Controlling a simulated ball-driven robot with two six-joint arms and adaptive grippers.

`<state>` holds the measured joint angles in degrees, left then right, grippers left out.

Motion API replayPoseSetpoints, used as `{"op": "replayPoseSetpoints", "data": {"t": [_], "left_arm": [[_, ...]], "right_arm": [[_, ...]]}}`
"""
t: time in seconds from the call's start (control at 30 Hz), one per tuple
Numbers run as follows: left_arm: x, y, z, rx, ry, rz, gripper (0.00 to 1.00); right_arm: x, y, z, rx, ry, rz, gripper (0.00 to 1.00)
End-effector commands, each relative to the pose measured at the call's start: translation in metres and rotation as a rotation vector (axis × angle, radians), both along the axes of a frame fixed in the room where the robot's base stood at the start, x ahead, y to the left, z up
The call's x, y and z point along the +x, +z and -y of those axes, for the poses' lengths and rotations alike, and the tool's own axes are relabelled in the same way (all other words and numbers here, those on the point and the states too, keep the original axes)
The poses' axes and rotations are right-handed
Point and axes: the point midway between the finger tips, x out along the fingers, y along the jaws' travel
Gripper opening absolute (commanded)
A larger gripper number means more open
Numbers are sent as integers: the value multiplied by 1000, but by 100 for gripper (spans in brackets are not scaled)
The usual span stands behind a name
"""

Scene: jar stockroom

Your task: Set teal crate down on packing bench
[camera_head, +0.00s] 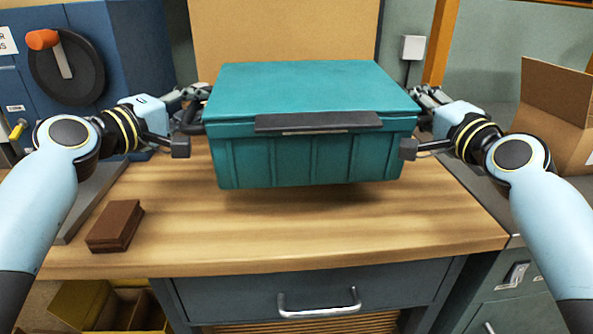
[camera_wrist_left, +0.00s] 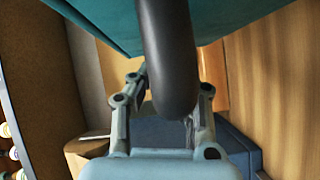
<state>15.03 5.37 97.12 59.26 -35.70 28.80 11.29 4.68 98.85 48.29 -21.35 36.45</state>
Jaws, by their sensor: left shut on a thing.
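The teal crate (camera_head: 310,160), with a closed teal lid and a dark front latch, hangs level above the wooden packing bench (camera_head: 340,225). A shadow and a gap show beneath it. My left gripper (camera_head: 190,95) is shut on the handle at its left side. The left wrist view shows the dark, rounded handle (camera_wrist_left: 168,45) between the fingers, with the teal crate wall (camera_wrist_left: 105,20) above. My right gripper (camera_head: 427,97) is at the crate's right side, shut on that end; its fingertips are partly hidden.
A brown block (camera_head: 115,226) lies on the bench's left part. A grey strip runs along the bench's left edge. An open cardboard box (camera_head: 555,120) stands at right. A tan board (camera_head: 285,30) rises behind the crate. The bench front is clear.

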Motion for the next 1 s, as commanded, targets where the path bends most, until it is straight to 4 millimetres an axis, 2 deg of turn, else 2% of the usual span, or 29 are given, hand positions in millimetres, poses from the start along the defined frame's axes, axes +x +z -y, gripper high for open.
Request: {"op": "replayPoseSetpoints", "data": {"t": [0.17, 0.37, 0.97, 1.0], "left_arm": [[1, -1, -1, 2, 3, 3, 0], [0, -11, -1, 2, 2, -1, 0], [0, -66, -1, 2, 3, -23, 0], [0, -62, -1, 2, 3, -23, 18]], "right_arm": [[0, -1, 1, -2, -3, 3, 0], [0, -11, 1, -2, -2, 0, 0], [0, -66, 1, -2, -3, -22, 0], [0, -62, 1, -2, -2, -22, 21]]}}
